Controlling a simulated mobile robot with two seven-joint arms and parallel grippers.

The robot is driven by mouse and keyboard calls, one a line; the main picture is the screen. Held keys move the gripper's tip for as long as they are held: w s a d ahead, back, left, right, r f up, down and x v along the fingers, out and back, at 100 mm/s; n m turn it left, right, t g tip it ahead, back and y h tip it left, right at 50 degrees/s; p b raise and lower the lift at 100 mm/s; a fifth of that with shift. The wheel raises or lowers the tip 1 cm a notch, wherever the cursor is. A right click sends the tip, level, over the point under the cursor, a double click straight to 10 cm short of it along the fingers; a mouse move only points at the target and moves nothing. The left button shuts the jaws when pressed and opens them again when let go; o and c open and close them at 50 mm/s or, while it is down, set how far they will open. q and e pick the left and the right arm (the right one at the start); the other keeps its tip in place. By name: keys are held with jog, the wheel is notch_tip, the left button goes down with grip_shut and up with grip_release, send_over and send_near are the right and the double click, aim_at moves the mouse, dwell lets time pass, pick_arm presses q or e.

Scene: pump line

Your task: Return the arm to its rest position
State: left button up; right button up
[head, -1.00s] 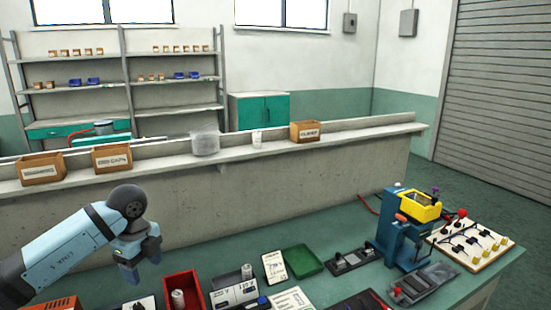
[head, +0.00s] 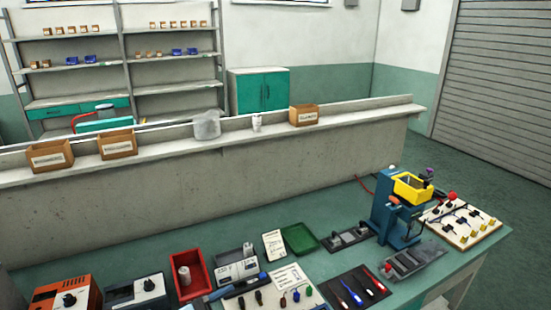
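Neither of my arms shows in the head view, and neither gripper is in view. The green workbench (head: 330,215) lies in front of me with its equipment on top. Its front edge is cut off by the bottom of the picture.
On the bench stand an orange box with a knob (head: 66,296), a red bin (head: 189,268), a green tray (head: 299,239), a dark tool mat (head: 357,288), a blue press with a yellow top (head: 398,215) and a peg board (head: 462,223). Bare bench lies behind the bins. A concrete wall (head: 215,182) closes the back.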

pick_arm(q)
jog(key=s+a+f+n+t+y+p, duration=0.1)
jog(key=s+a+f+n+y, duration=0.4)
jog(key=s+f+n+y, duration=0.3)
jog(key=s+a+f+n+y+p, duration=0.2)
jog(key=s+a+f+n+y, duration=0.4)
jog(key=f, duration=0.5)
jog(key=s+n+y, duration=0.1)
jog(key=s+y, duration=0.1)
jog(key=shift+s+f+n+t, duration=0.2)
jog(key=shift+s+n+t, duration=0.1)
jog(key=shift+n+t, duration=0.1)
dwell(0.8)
